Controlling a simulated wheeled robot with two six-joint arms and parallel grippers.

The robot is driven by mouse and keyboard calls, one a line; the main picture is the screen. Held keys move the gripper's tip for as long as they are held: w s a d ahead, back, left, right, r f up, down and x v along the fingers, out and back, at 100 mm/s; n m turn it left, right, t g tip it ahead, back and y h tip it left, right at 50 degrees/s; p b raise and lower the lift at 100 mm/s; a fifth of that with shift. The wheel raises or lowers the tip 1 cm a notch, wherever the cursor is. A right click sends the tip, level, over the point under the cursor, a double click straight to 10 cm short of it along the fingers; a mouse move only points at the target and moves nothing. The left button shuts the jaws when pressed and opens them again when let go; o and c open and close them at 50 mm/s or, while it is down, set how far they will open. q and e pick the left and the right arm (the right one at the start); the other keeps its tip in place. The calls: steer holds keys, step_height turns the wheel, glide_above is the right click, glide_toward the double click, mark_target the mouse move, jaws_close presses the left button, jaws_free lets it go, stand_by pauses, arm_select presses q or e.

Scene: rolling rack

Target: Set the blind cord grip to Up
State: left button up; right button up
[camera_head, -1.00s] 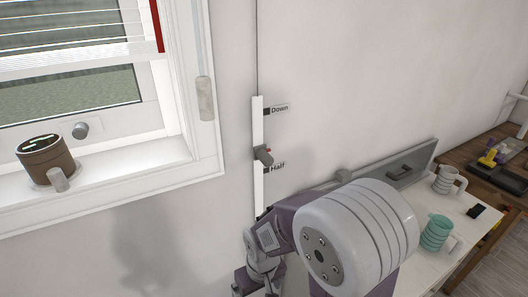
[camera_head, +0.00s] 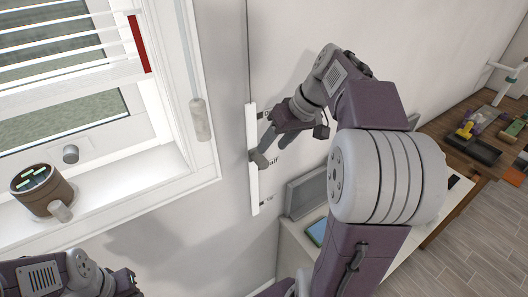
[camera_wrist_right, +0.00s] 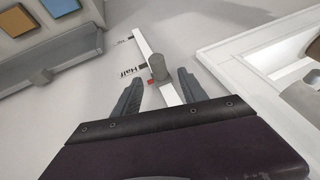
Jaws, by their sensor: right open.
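The blind cord grip (camera_head: 258,158) is a grey knob on a white vertical track (camera_head: 254,190) on the wall. It sits close to the Half label (camera_head: 270,162), above the Up label (camera_head: 267,199); the Down label is partly hidden by my right gripper. My right gripper (camera_head: 275,138) is open just in front of the wall, up and to the right of the grip. In the right wrist view the grip (camera_wrist_right: 158,66) shows between and beyond the open fingers, with a red pointer beside it. Nothing is held. Part of my left arm shows at lower left, its fingers not visible.
A grey cord weight (camera_head: 200,120) hangs beside the frame. A grey panel (camera_head: 306,192) and a white surface stand below right, with a wooden bench (camera_head: 455,150) beyond.

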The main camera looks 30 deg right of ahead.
mark_target(263, 157)
steer(key=x, duration=0.2)
steer(key=w+x, duration=0.1)
steer(key=x, duration=0.2)
steer(key=p+x, duration=0.1)
steer(key=x, duration=0.1)
steer(key=shift+w+d+f, duration=0.1)
steer(key=shift+w+d, duration=0.15)
steer(key=shift+w, duration=0.2)
steer(key=shift+f, duration=0.25)
steer(key=shift+s+a+r, duration=0.1)
steer(key=shift+s+a, duration=0.1)
steer(key=shift+s, duration=0.35)
steer(key=shift+w, duration=0.2)
steer(key=c, duration=1)
steer(key=shift+d, duration=0.1)
jaws_close()
arm_select(q)
steer(key=shift+w+d+r, duration=0.1)
steer(key=shift+w+r, duration=0.4)
steer(key=shift+r, duration=0.1)
